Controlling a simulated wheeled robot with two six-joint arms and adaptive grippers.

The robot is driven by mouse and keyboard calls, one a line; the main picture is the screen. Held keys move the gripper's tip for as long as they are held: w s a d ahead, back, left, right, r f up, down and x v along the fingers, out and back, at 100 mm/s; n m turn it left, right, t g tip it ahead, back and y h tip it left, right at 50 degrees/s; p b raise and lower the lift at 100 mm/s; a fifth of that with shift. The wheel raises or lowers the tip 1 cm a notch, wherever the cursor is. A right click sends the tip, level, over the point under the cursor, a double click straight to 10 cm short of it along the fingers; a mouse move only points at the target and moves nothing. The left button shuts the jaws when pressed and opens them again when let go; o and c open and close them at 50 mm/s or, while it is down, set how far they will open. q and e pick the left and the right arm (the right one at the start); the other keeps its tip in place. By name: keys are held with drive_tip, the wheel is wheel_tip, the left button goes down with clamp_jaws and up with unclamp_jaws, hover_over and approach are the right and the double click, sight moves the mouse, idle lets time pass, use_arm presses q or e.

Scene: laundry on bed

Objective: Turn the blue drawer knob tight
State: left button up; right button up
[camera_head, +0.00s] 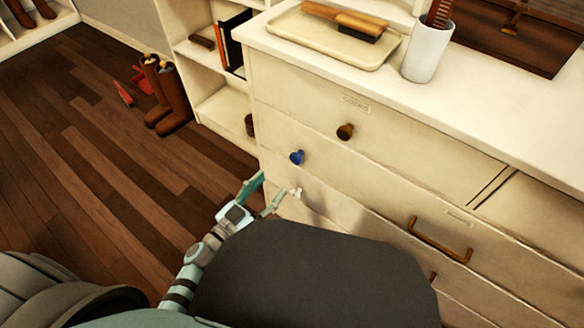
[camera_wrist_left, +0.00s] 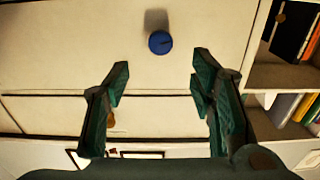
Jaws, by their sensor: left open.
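The blue knob (camera_head: 297,157) sits on the front of the second drawer of the cream dresser (camera_head: 300,100) in the head view. It also shows in the left wrist view (camera_wrist_left: 160,42), beyond the fingertips and roughly between their lines. My left gripper (camera_head: 267,190) is open and empty, below and a little left of the knob in the head view, apart from it. Its two green fingers frame bare drawer front in the left wrist view (camera_wrist_left: 158,80). My right gripper is not in view.
A brown knob (camera_head: 345,131) and a brass handle (camera_head: 440,240) stick out from the dresser front. A tray (camera_head: 330,35) with brushes and a white cup (camera_head: 428,52) stand on top. Brown boots (camera_head: 168,95) stand on the wooden floor beside an open shelf (camera_head: 215,75).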

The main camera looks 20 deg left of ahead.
sight(294, 161)
use_arm(q)
drive_tip(key=b+x, duration=0.2)
drive_tip(key=x, duration=0.8)
drive_tip(key=shift+a, duration=0.1)
drive_tip(key=shift+w, duration=0.25)
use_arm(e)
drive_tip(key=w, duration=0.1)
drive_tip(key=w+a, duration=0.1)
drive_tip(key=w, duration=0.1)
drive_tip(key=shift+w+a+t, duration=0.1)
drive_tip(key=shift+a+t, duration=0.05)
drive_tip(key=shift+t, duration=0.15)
use_arm(q)
drive_tip(key=shift+c, duration=0.4)
drive_tip(key=c, duration=1)
drive_tip(key=shift+c, duration=0.2)
drive_tip(key=shift+m, duration=0.3)
